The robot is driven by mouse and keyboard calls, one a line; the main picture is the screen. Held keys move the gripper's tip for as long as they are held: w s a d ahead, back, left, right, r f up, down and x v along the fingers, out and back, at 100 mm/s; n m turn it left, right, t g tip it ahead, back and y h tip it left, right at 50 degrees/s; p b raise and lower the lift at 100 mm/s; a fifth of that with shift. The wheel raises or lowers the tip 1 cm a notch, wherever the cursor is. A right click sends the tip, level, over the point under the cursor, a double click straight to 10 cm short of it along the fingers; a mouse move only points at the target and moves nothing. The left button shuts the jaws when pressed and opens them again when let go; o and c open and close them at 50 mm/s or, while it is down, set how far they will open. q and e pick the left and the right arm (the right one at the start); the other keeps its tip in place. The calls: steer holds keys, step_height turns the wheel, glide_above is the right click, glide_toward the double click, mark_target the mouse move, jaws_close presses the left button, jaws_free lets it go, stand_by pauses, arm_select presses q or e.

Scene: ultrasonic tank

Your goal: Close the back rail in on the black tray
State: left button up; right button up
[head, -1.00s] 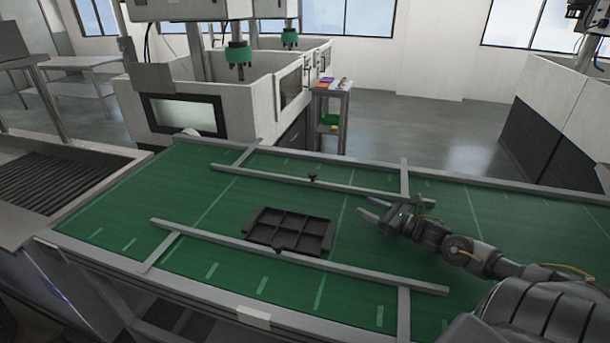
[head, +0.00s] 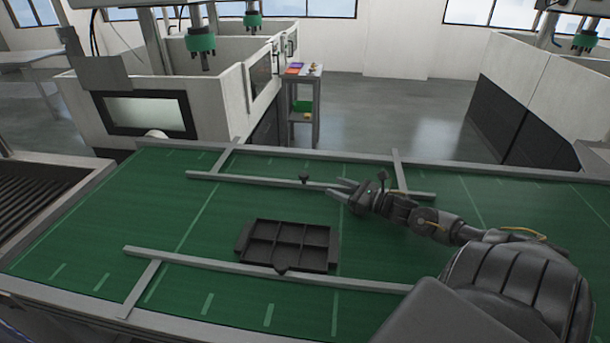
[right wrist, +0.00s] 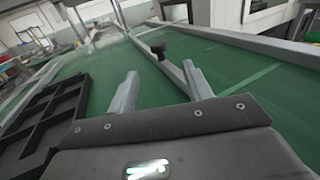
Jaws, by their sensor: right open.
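The black tray (head: 288,246), divided into several compartments, lies on the green belt against the front rail (head: 200,262). It also shows at the left of the right wrist view (right wrist: 40,125). The back rail (head: 240,179) is a grey bar with a small black knob (head: 304,179) on it; a wide strip of belt separates it from the tray. The knob also shows in the right wrist view (right wrist: 158,50). My right gripper (head: 338,189) is open and empty, on the tray side of the back rail, just right of the knob. My left gripper is not in view.
Grey crossbars (head: 222,156) run between the back rail and the belt's far edge. A white machine enclosure (head: 150,100) and a small cart (head: 302,105) stand behind the belt. The belt between tray and back rail is clear.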

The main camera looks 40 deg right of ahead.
mark_target(308, 177)
steer(key=shift+w+a+r, duration=0.1)
steer(key=shift+w, duration=0.05)
steer(key=shift+w+a+r, duration=0.1)
steer(key=shift+w, duration=0.25)
steer(key=p+x, duration=0.2)
steer(key=x, duration=0.6)
steer(key=shift+w+a+p, duration=0.15)
steer(key=shift+w+p, duration=0.2)
steer(key=shift+p, duration=0.05)
steer(key=shift+w+a, duration=0.2)
steer(key=shift+w, duration=0.4)
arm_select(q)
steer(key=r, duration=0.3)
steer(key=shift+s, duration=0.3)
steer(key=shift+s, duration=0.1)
